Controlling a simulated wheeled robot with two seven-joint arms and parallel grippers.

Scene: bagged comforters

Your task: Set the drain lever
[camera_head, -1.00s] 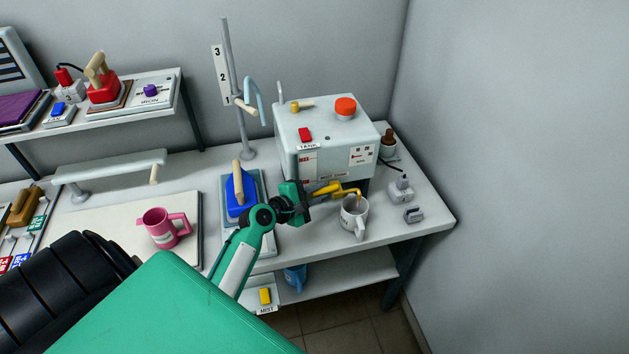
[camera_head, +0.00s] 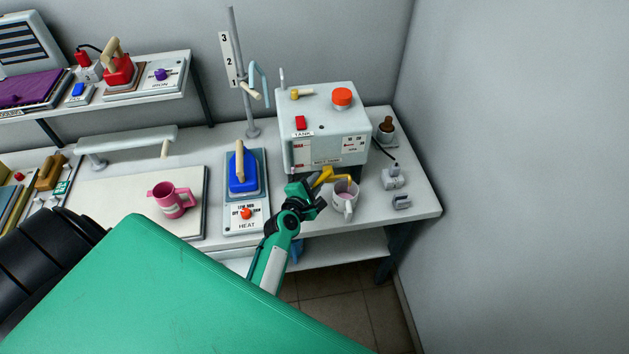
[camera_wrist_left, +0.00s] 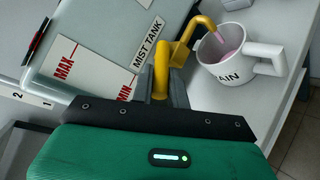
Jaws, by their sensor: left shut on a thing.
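The yellow drain lever and spout (camera_head: 327,175) sit at the lower front of the grey mist tank (camera_head: 312,128). My left gripper (camera_head: 316,190) is shut on the yellow lever, left of the spout. In the left wrist view the lever (camera_wrist_left: 161,70) stands between the gripper's fingers (camera_wrist_left: 162,86), and the spout (camera_wrist_left: 187,34) curves over a white mug (camera_wrist_left: 228,80) with lettering ending in "AIN". The mug's inside looks pinkish under the spout. The mug also shows in the head view (camera_head: 347,204). My right gripper is not in view.
Left of the tank stand a blue iron (camera_head: 242,172) on a heat base (camera_head: 246,213) and a pink mug (camera_head: 171,199) on a pale board (camera_head: 125,215). Plugs (camera_head: 393,178) lie to the right. A pole (camera_head: 243,90) stands behind. The bench edge is close to the white mug.

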